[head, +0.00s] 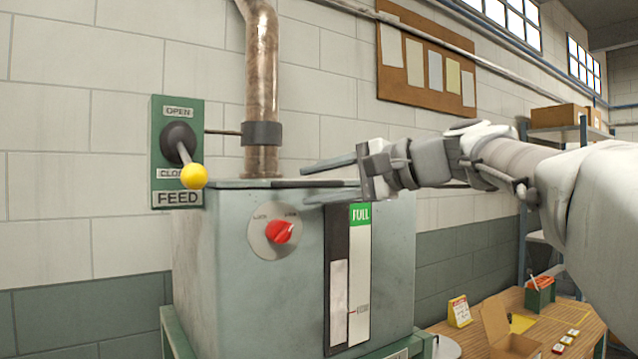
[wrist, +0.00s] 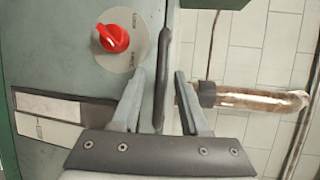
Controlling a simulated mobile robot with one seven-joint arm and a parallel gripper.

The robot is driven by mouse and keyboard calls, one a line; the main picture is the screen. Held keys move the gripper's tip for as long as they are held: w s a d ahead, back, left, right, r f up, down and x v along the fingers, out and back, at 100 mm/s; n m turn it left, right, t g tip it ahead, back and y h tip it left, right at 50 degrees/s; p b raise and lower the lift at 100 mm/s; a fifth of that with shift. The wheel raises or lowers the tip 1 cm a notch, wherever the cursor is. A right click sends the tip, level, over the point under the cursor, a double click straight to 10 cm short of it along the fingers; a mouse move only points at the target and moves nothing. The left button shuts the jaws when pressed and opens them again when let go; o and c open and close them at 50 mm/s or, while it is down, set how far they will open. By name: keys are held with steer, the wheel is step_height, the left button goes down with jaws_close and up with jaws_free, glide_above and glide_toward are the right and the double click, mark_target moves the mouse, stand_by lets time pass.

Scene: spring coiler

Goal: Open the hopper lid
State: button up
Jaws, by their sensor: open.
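The hopper (head: 210,250) is a grey-green metal box. Its lid (head: 232,184) lies flat and shut on top, with a dark strip (head: 290,184) along the front edge. My gripper (head: 312,183) reaches in from the right, fingers pointing left, one above and one below the level of the strip. In the wrist view the gripper (wrist: 160,74) is open. The dark strip (wrist: 165,60) runs between its fingers with gaps visible on both sides. Nothing is held. The lid's top is barely visible in the head view.
A red knob (head: 279,232) and a FULL level gauge (head: 359,270) are on the hopper front. A copper pipe (head: 261,90) rises behind the lid. A FEED lever with a yellow ball (head: 194,176) sticks out at left. A cluttered wooden bench (head: 470,335) stands at right.

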jaws_close()
stand_by(1.4)
